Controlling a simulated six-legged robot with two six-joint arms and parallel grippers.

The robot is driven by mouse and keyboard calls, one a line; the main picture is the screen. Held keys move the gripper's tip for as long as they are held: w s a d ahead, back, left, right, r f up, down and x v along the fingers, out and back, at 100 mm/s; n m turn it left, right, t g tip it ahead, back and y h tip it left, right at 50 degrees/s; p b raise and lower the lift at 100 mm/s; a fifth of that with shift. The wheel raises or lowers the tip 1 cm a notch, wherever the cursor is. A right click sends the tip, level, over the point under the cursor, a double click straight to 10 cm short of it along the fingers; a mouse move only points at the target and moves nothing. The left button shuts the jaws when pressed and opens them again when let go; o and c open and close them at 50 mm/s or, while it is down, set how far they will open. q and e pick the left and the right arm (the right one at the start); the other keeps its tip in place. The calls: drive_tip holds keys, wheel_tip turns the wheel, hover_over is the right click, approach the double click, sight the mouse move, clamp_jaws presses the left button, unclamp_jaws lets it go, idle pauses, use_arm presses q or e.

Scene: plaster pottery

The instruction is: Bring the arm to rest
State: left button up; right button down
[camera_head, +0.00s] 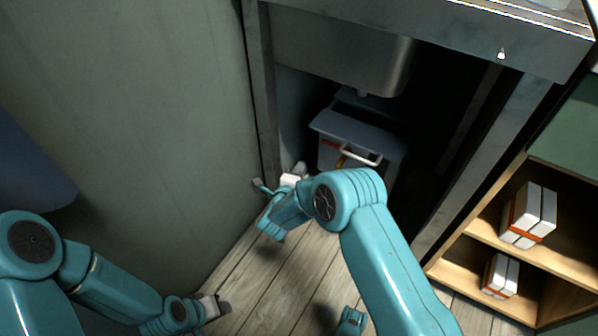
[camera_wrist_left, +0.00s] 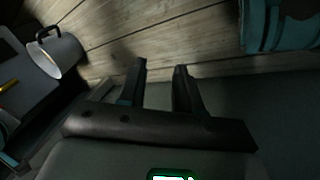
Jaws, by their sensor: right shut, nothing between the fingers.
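My right arm, teal, reaches in from the bottom right of the head view and bends sharply at its elbow. Its right gripper (camera_head: 300,168) is shut and empty, by the opening under the sink, left of a box there. My left gripper (camera_head: 222,307) is low over the plank floor at the lower left. In the left wrist view its two dark fingers (camera_wrist_left: 160,72) stand apart with nothing between them, so it is open. Part of the right forearm's far end is hidden behind the elbow.
A wooden shelf (camera_head: 480,238) with white-and-orange boxes (camera_head: 533,210) is at right. A pale cylindrical container with a dark handle (camera_wrist_left: 62,55) shows in the left wrist view. Bare floor (camera_head: 270,285) lies between the arms.

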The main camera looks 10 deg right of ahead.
use_arm(q)
drive_tip(key=shift+s+a, duration=0.1)
drive_tip(key=shift+a, duration=0.05)
